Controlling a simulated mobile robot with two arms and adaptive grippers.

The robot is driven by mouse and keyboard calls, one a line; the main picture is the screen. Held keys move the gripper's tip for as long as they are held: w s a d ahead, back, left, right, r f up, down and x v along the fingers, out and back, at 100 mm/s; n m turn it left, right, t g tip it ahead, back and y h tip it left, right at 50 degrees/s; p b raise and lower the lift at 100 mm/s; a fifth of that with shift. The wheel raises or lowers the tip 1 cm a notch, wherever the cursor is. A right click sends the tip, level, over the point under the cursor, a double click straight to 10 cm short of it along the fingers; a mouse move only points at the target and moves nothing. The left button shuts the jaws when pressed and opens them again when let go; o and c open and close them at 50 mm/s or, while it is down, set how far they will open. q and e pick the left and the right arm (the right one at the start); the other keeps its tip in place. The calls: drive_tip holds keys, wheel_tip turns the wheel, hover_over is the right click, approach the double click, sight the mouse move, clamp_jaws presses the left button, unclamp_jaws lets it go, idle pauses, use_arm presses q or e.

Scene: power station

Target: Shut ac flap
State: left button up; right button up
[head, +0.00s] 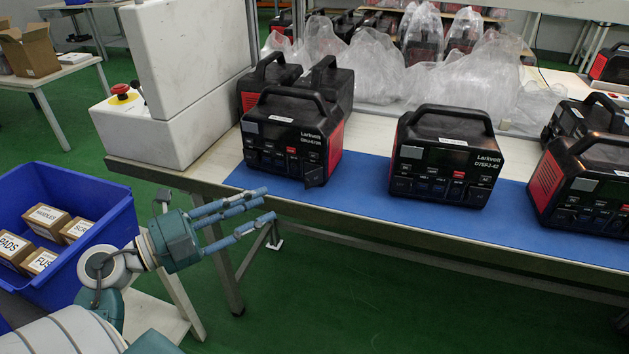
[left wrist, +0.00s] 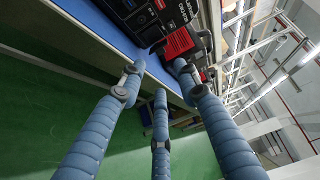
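The left black-and-red power station (head: 290,143) stands upright on the blue mat, front towards me. A dark flap (head: 315,177) at its lower right front corner sticks out from the front and looks open. The spread fingers also show in the left wrist view (left wrist: 160,82). My right gripper is not in view.
More power stations stand on the blue mat (head: 360,205), one at the middle (head: 446,158) and others at the right. A white machine with a red button (head: 122,92) is at the left end. A blue crate (head: 105,228) with small boxes stands lower left. Green floor lies in front.

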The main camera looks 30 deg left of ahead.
sight(308, 184)
use_arm(q)
drive_tip(key=x, duration=1)
drive_tip(key=shift+r, duration=0.1)
drive_tip(key=shift+c, duration=0.5)
clamp_jaws()
